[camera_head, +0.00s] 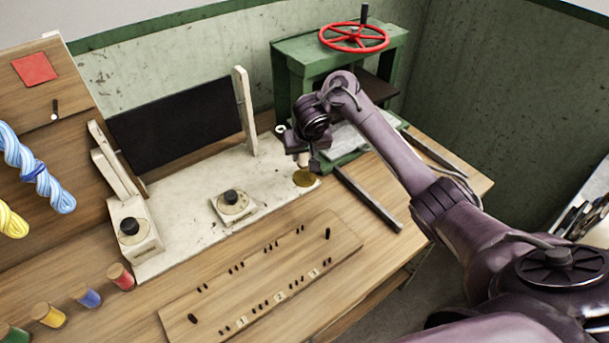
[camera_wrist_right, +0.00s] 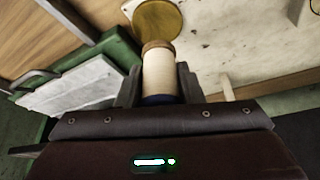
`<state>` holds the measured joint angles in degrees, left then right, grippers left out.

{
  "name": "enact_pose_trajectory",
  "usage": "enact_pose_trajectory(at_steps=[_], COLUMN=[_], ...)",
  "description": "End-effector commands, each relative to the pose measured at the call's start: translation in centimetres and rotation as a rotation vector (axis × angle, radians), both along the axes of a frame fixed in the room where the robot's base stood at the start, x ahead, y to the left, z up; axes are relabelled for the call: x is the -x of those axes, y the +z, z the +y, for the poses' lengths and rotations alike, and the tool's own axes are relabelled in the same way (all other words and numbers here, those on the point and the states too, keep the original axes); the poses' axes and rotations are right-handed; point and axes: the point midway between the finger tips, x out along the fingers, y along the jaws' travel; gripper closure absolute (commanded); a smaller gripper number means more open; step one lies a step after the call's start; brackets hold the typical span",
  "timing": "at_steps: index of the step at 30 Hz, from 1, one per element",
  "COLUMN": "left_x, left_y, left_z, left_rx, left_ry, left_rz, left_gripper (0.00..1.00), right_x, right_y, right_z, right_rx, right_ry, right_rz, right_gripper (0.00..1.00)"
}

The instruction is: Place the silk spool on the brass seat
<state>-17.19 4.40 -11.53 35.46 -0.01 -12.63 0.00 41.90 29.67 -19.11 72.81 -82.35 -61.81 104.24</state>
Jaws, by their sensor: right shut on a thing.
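The silk spool (camera_wrist_right: 158,75) is pale cream with a brown wooden end. My right gripper (camera_wrist_right: 158,90) is shut on it, and its fingers lie on both sides of it in the right wrist view. In the head view the right gripper (camera_head: 304,150) hangs over the right end of the white base, with a small part of the spool (camera_head: 303,160) below it. The round brass seat (camera_head: 305,178) is just below the spool in the head view. In the wrist view the brass seat (camera_wrist_right: 158,18) shows just beyond the spool's brown end. I cannot tell whether they touch. My left gripper is not in view.
The white base (camera_head: 190,215) carries a black panel (camera_head: 180,123), an upright post (camera_head: 244,110) and black knobs. A green press with a red wheel (camera_head: 354,37) stands behind my right arm. Several coloured spools stand at front left, near a wooden pegboard (camera_head: 260,280).

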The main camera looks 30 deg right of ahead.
Motion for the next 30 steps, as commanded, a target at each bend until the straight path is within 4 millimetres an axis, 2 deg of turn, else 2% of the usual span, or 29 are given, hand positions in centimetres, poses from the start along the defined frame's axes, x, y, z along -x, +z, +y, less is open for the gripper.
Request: enact_pose_trajectory(at_steps=[11,24,25,29,30], left_x=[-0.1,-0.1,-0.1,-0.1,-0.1], left_y=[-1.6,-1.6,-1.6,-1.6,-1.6], left_z=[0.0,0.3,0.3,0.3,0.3], left_rx=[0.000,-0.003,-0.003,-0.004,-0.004], left_ry=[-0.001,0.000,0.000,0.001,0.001], left_rz=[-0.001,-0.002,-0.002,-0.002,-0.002], left_gripper=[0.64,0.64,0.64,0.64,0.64], right_x=[0.0,0.0,0.0,0.0,0.0], right_y=[-4.5,-5.0,-5.0,-5.0,-5.0], right_z=[-0.1,-0.1,-0.1,-0.1,-0.1], right_rx=[0.001,0.001,0.000,0.001,0.001], right_ry=[-0.003,-0.001,-0.001,0.000,0.000], right_rz=[0.000,0.000,-0.001,-0.001,-0.001], right_gripper=[0.89,0.89,0.62,0.45,0.45])
